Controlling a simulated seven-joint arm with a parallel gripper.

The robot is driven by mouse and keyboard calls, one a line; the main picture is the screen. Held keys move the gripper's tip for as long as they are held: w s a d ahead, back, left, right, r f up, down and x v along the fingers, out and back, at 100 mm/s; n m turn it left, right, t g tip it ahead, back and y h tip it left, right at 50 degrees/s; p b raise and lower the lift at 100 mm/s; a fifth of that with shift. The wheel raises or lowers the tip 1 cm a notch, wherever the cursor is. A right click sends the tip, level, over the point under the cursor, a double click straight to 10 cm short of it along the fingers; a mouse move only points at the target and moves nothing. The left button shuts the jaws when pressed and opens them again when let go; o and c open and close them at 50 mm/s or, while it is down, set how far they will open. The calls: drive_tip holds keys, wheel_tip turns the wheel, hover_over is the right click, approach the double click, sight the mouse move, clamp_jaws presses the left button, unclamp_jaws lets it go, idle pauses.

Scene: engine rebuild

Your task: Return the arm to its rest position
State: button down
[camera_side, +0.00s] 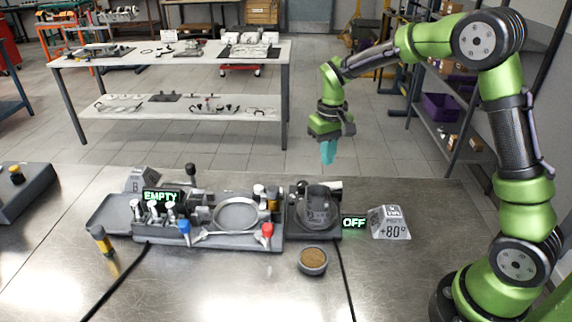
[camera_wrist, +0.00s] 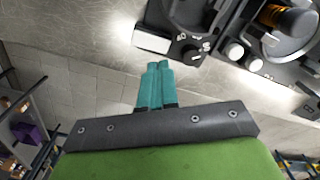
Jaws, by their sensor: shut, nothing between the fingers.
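My gripper (camera_side: 328,150) hangs at the end of my green arm, above and behind the far edge of the metal table (camera_side: 420,262) in the side view. Its teal fingers point down, are shut against each other and hold nothing. In the wrist view the fingers (camera_wrist: 158,72) also lie side by side with no object between them. The gripper touches nothing.
A grey fixture tray (camera_side: 105,213) with a ring and several tools stands on the table, beside a device with an "OFF" display (camera_side: 354,222). The table's right part is clear.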

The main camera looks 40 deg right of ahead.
drive_tip(key=shift+w, duration=0.1)
drive_tip(key=shift+s+a+f, duration=0.15)
drive_tip(key=shift+s+f, duration=0.25)
drive_tip(key=shift+s, duration=0.1)
drive_tip(key=s+a+r+t+y, duration=0.1)
drive_tip(key=s+a+r+t, duration=0.2)
drive_tip(key=s+r, duration=0.3)
drive_tip(key=s+a+r+m+t+y, duration=0.1)
drive_tip(key=s+a+r+t, duration=0.3)
drive_tip(key=s, duration=0.9)
wheel_tip(320, 180, up, 4)
drive_tip(key=shift+s+a+f, duration=0.15)
drive_tip(key=shift+a+f, duration=0.05)
